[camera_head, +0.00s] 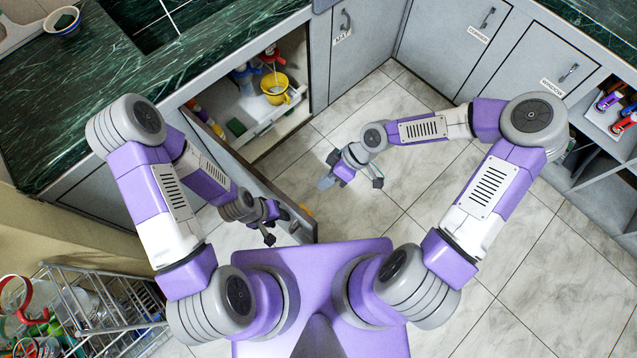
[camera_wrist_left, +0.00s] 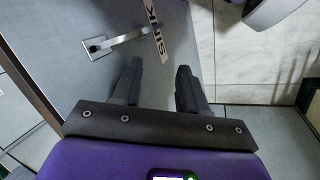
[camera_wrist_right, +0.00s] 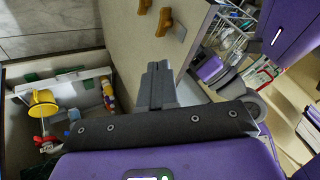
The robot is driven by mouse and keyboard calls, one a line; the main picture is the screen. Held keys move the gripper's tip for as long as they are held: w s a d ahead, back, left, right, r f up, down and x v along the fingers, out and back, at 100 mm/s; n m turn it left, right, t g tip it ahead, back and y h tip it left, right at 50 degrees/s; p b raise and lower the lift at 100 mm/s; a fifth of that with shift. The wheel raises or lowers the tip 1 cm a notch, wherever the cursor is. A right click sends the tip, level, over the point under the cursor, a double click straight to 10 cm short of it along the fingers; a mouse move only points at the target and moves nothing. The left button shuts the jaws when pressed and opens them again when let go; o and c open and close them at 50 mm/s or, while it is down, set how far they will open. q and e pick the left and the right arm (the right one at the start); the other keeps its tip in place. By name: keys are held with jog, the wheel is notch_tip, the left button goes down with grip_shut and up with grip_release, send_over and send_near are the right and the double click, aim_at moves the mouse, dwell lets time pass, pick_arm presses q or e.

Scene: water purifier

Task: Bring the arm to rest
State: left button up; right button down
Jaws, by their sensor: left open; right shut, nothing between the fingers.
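My left gripper (camera_head: 281,229) is low, near the free end of the open cabinet door (camera_head: 240,170). In the left wrist view its two fingers (camera_wrist_left: 158,88) are apart with nothing between them. The door's outer face (camera_wrist_left: 60,40), with a metal handle (camera_wrist_left: 118,40) and a label reading "SINK", is ahead of them. My right gripper (camera_head: 328,181) hangs over the tiled floor to the right of the open door. In the right wrist view its fingers (camera_wrist_right: 158,85) are together and empty, with the door's inner face (camera_wrist_right: 140,40) and its orange hooks (camera_wrist_right: 163,22) beyond.
The open cabinet holds a white drawer or tray (camera_head: 265,124) with a yellow cup (camera_head: 275,85) and bottles. A green counter (camera_head: 60,110) is at left, with a wire rack (camera_head: 100,305) below. Grey cabinets (camera_head: 470,40) line the back. The tiled floor (camera_head: 400,190) between is clear.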

jog(key=v, duration=0.2)
jog(key=shift+d+r+p, duration=0.2)
jog(key=shift+r+p, duration=0.05)
jog(key=shift+p, duration=0.05)
